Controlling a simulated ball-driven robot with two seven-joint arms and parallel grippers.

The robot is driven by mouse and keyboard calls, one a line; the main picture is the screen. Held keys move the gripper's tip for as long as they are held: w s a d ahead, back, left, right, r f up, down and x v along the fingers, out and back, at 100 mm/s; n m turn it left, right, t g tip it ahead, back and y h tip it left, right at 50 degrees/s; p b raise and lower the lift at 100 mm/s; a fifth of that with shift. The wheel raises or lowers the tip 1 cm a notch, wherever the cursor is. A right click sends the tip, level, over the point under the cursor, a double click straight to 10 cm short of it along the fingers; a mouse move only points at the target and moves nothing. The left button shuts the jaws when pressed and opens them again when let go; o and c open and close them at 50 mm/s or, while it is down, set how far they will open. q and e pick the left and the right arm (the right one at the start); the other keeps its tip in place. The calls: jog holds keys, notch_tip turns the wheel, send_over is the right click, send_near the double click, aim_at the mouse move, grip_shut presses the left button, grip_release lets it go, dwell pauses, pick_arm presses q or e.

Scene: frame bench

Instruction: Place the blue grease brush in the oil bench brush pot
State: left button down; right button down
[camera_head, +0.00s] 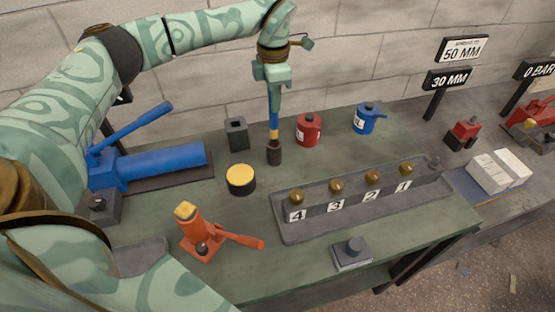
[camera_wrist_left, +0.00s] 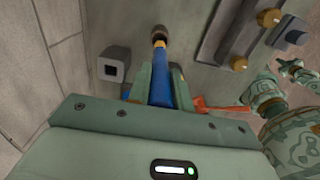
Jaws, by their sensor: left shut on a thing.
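The blue grease brush (camera_head: 274,115) hangs upright, with a blue handle, a yellow band and dark bristles at the bottom. It also shows in the left wrist view (camera_wrist_left: 160,85), pointing away from the camera. My left gripper (camera_head: 272,80) is shut on the upper handle. A dark square pot with an opening in its top (camera_head: 236,134), seemingly the brush pot, stands left of the bristles, apart from them. It also shows in the left wrist view (camera_wrist_left: 113,64). I cannot tell whether the bristles touch the bench. Small parts of my other arm show at the wrist view's right edge; its jaws are unclear.
A yellow-topped tin (camera_head: 241,179) stands in front of the bristles. A red can (camera_head: 308,130) and a blue can (camera_head: 367,119) stand to their right. A numbered tray with knobs (camera_head: 290,228), a blue pump (camera_head: 165,161) and an orange jack (camera_head: 201,235) lie around.

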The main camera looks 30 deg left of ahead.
aim_at(274, 130)
pick_arm(q)
notch_tip(274, 130, down, 10)
jog(key=shift+r+b, duration=0.2)
jog(key=shift+b, duration=0.8)
jog(key=c, duration=1.3)
grip_release()
jog(key=shift+f, duration=0.15)
jog(key=shift+o, duration=0.2)
jog(key=shift+f, duration=0.1)
jog(key=shift+f+b, duration=0.2)
jog(key=shift+b, duration=0.45)
jog(key=r+p, duration=0.1)
jog(key=r, duration=0.4)
jog(key=r+p, duration=0.2)
jog(key=r, duration=0.3)
jog(key=r+p, duration=0.2)
jog(key=r, duration=0.4)
jog(key=shift+s+a, duration=0.15)
jog(key=shift+s, duration=0.1)
jog(key=shift+r, duration=0.45)
